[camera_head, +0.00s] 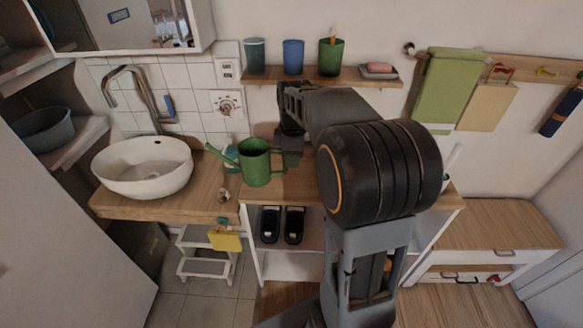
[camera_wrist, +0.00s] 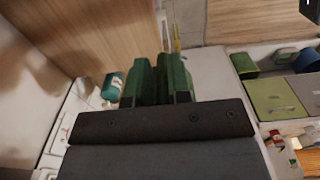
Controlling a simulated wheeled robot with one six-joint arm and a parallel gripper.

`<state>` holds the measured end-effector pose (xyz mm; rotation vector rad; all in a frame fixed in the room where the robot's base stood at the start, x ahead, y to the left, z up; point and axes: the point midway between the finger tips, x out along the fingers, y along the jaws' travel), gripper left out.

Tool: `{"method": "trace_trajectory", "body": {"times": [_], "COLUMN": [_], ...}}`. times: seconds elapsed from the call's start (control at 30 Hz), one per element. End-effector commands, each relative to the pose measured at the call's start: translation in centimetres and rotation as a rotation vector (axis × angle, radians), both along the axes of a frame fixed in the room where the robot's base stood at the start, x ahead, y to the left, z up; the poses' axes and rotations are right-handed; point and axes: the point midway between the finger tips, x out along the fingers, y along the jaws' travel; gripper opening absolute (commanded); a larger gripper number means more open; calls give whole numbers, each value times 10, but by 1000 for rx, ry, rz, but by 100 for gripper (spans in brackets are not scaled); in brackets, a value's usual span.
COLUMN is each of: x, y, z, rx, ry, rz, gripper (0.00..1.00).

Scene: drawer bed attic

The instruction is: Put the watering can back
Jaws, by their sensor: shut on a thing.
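The green watering can (camera_head: 255,163) is upright over the wooden worktop, right of the white basin, with its spout pointing left. Its handle side faces my gripper (camera_head: 290,158), which is shut on it from the right. I cannot tell whether the can's base touches the worktop. In the wrist view, green upright shapes fill the space in front of my gripper; I cannot separate can from fingers there.
A white basin (camera_head: 143,166) stands left, with a teal container (camera_head: 231,155) behind the can. A wall shelf (camera_head: 310,76) above holds several cups and a soap dish. A green towel (camera_head: 447,90) hangs right. Black slippers (camera_head: 282,225) sit on the shelf below.

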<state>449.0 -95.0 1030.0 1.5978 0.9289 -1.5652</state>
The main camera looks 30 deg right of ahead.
Motion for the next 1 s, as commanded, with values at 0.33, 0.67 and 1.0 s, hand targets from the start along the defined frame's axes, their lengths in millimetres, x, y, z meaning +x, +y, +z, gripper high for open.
{"method": "trace_trajectory", "body": {"times": [0.33,0.67,1.0], "x": [38,56,60], "y": [-73,-105,-116], "z": [-34,-81,-95], "rx": [2,1,0], "ry": [5,2,1], "rz": [8,10,8], "gripper": [0,0,0]}}
